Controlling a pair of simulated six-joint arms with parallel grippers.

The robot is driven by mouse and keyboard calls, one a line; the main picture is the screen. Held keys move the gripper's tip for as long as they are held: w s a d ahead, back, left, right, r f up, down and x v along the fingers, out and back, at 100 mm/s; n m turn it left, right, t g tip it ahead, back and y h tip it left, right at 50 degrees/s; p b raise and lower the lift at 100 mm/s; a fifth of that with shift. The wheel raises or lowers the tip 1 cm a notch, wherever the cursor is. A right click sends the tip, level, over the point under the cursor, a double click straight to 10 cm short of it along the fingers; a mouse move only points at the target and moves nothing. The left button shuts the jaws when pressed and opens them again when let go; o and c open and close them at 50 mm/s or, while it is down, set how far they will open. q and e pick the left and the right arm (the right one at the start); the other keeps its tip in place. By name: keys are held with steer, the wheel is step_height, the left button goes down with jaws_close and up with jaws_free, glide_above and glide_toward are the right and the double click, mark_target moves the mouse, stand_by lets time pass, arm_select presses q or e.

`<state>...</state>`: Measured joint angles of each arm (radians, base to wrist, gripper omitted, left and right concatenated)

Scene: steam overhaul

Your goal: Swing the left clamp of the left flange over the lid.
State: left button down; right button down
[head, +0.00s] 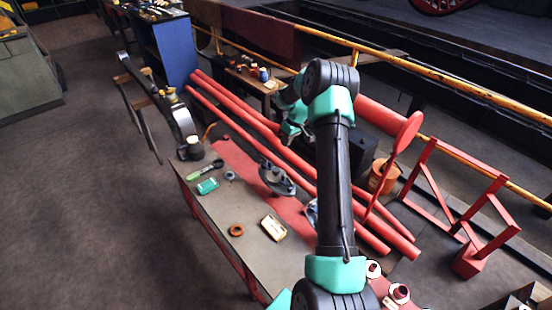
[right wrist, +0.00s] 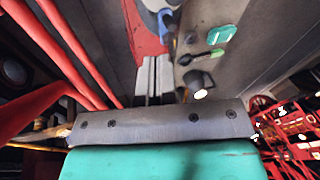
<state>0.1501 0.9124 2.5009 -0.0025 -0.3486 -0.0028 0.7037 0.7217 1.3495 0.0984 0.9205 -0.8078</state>
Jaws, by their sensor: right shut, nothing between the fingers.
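The left flange (head: 277,180) is a grey round fitting with projecting parts on the red strip of the bench. Its lid and left clamp are too small to tell apart. A second grey-blue flange (head: 312,212) is partly hidden behind my right arm. My right gripper (head: 291,132) is above and beyond the left flange, apart from it. In the right wrist view its fingers (right wrist: 154,78) are shut with nothing between them. My left gripper is not in view.
On the grey bench (head: 215,212) lie a green-handled tool (head: 205,171), a teal box (head: 207,186), an orange ring (head: 236,230) and a pale box (head: 273,228). Long red pipes (head: 245,123) run behind. A red round-headed post (head: 398,145) stands right of my arm.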

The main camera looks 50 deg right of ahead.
steer(key=s+d+f+m+t+y, duration=0.1)
steer(key=s+d+f+t, duration=0.1)
steer(key=d, duration=0.3)
steer(key=shift+d+f+t, duration=0.15)
steer(key=shift+f+t, duration=0.25)
steer(key=shift+t, duration=0.4)
steer(key=shift+y, duration=0.3)
steer(key=x, duration=0.4)
steer(key=a+x, duration=0.1)
steer(key=x, duration=0.2)
steer(key=a+r+x, duration=0.1)
steer(key=x, duration=0.3)
steer(key=shift+a+f, duration=0.2)
steer(key=shift+a, duration=0.15)
steer(key=shift+w+a, duration=0.1)
steer(key=shift+a, duration=0.3)
